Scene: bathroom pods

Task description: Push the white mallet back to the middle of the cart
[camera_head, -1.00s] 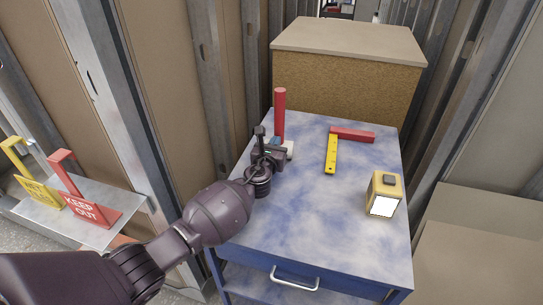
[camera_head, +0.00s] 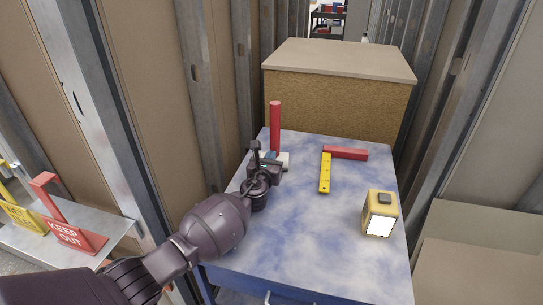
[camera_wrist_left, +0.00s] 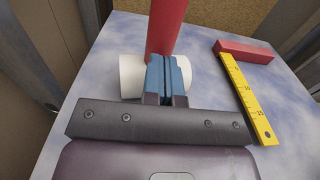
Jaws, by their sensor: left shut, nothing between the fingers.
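The white mallet stands head-down near the back left edge of the cart (camera_head: 300,225), its red handle (camera_head: 275,125) upright. Its white head (camera_head: 285,160) is partly hidden by my left gripper (camera_head: 268,157). In the left wrist view the head shows as white ends (camera_wrist_left: 130,76) on both sides of the fingers, and the red handle (camera_wrist_left: 168,25) rises behind them. My left gripper's blue fingers (camera_wrist_left: 167,75) are shut with nothing between them. They are right in front of the mallet head; whether they touch it I cannot tell. My right gripper is not in view.
A red and yellow square (camera_head: 325,172) lies right of the mallet. A yellow work lamp (camera_head: 380,213) stands at the cart's right side. A cork-sided box (camera_head: 338,95) stands behind the cart. The cart's middle is clear.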

